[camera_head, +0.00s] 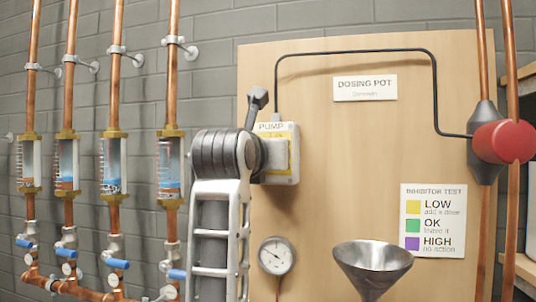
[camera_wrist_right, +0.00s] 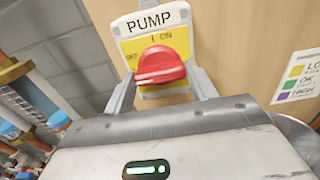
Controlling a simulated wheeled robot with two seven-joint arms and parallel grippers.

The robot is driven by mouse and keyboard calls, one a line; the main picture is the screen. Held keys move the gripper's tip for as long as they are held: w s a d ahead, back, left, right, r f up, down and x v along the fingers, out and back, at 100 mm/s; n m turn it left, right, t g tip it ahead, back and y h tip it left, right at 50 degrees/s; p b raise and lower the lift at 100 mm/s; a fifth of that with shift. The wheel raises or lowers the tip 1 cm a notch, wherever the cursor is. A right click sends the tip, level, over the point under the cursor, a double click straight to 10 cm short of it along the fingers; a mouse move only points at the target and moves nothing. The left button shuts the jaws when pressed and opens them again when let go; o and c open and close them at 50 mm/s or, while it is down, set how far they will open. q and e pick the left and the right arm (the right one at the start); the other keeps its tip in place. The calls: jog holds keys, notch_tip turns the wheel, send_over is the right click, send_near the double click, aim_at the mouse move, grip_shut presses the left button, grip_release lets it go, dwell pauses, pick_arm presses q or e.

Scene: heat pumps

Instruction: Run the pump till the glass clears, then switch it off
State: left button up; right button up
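The white-and-yellow pump switch box (camera_head: 279,150) is on the wooden board, partly hidden behind my right arm in the head view. In the right wrist view, the PUMP label (camera_wrist_right: 153,20) sits above a red knob (camera_wrist_right: 160,67), with "I ON" printed above the knob. My right gripper (camera_wrist_right: 161,72) has one finger at each side of the knob and appears shut on it. The head view hides its fingertips. Several sight glasses (camera_head: 169,163) stand on copper pipes at left; some hold bluish liquid, with brownish or speckled matter low down. My left gripper is not in view.
A metal funnel (camera_head: 372,268) and a pressure gauge (camera_head: 277,256) are low on the board. An inhibitor test chart (camera_head: 433,222) and a red round part (camera_head: 503,142) are at right. Blue-handled valves (camera_head: 118,264) sit below the glasses.

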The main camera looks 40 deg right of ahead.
jog(key=m+b, duration=0.1)
jog(key=m, duration=0.5)
jog(key=m+b, duration=0.2)
jog(key=m, duration=0.4)
